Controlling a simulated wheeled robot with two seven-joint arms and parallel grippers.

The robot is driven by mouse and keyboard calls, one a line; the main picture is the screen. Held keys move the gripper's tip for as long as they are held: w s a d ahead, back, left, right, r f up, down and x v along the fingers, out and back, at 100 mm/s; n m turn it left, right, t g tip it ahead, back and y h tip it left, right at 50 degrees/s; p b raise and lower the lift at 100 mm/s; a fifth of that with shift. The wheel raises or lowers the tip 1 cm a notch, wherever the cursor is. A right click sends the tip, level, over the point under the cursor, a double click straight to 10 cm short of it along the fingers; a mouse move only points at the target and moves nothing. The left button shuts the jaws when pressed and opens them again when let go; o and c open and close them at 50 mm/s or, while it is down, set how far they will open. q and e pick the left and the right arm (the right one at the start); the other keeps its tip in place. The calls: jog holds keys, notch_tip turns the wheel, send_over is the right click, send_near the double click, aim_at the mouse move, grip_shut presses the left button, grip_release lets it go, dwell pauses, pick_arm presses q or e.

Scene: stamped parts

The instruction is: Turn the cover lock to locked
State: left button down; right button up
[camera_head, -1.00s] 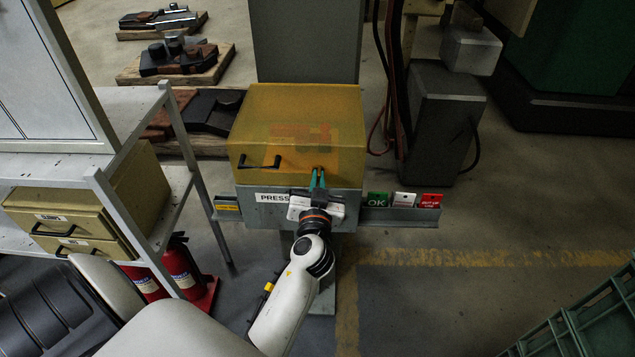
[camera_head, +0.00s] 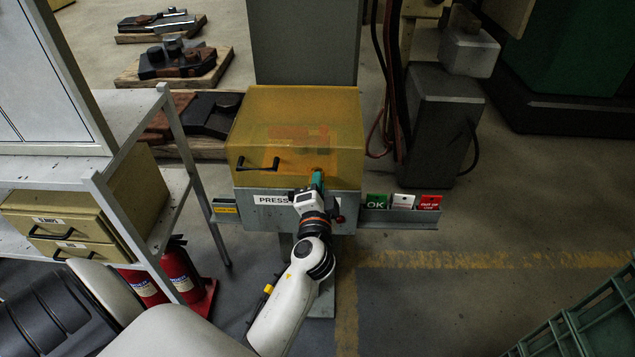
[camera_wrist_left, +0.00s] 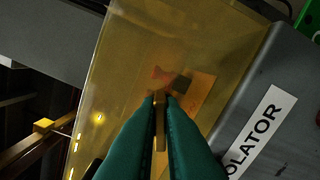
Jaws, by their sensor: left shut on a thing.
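The press has a see-through amber cover (camera_head: 295,105) with a black handle (camera_head: 258,164) on its front; the cover is down on the grey press body. My left gripper (camera_head: 318,181), with teal fingers, is at the cover's lower front edge, right of the handle. It is shut on the cover lock, a narrow orange-brown tab (camera_wrist_left: 160,125) seen between the fingers in the left wrist view. The fingers hide most of the lock, so its marked position cannot be read. My right gripper is not in view.
A label ending in "OLATOR" (camera_wrist_left: 256,138) is on the grey body near the lock. A rail with OK and other tags (camera_head: 400,202) extends right. A metal shelf (camera_head: 120,175) and red extinguishers (camera_head: 178,270) stand left. Green crates (camera_head: 575,325) are at lower right.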

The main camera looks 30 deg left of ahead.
pick_arm(q)
jog(key=m+p, duration=0.1)
jog(key=m, duration=0.3)
jog(key=shift+m, duration=0.3)
dwell(0.3)
jog(key=c, duration=1.6)
grip_release()
jog(key=shift+w+f, duration=0.1)
jog(key=shift+o, duration=0.2)
